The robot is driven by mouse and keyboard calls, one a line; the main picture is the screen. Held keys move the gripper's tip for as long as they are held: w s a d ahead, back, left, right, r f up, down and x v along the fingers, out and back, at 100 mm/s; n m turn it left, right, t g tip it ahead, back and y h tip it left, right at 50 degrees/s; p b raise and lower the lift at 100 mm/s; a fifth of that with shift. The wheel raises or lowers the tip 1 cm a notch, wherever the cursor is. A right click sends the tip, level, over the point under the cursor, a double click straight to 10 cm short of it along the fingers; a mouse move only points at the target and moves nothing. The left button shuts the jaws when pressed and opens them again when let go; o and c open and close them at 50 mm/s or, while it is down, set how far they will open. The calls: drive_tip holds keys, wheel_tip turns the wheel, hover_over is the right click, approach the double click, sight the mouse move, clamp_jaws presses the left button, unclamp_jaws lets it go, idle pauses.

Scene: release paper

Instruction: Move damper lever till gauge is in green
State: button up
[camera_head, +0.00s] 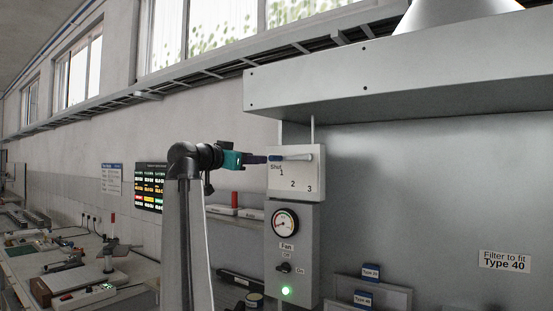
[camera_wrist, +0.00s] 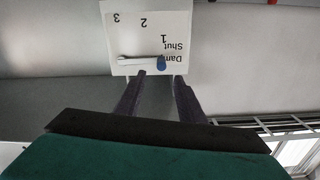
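The damper plate (camera_head: 312,178) is white, marked Shut, 1, 2 and 3. Its lever (camera_head: 297,157) lies about level at the Shut mark, blue handle end to the left. In the wrist view the picture is upside down, and the blue handle (camera_wrist: 161,62) sits just beyond the fingertips, about in line with the gap between them. My gripper (camera_head: 262,159) reaches in from the left; its two dark fingers (camera_wrist: 160,77) stand apart, with nothing clearly held. Contact with the handle cannot be told. The round gauge (camera_head: 285,223) is below the plate; its needle reading is too small to tell.
Below the gauge are a Fan switch (camera_head: 284,268) and a lit green lamp (camera_head: 286,291). A large grey hood (camera_head: 400,85) overhangs the plate. Small blue-labelled boxes (camera_head: 371,272) stand at lower right. A cluttered workbench (camera_head: 130,268) is at left.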

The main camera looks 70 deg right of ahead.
sight(269, 159)
drive_tip(key=p+x, duration=0.3)
drive_tip(key=x, duration=0.7)
drive_tip(key=shift+s+d+r, duration=0.1)
drive_tip(key=shift+d, duration=0.15)
drive_tip(key=shift+s+d+p, duration=0.1)
drive_tip(key=shift+d+p, duration=0.2)
drive_tip(key=shift+d, duration=0.3)
clamp_jaws()
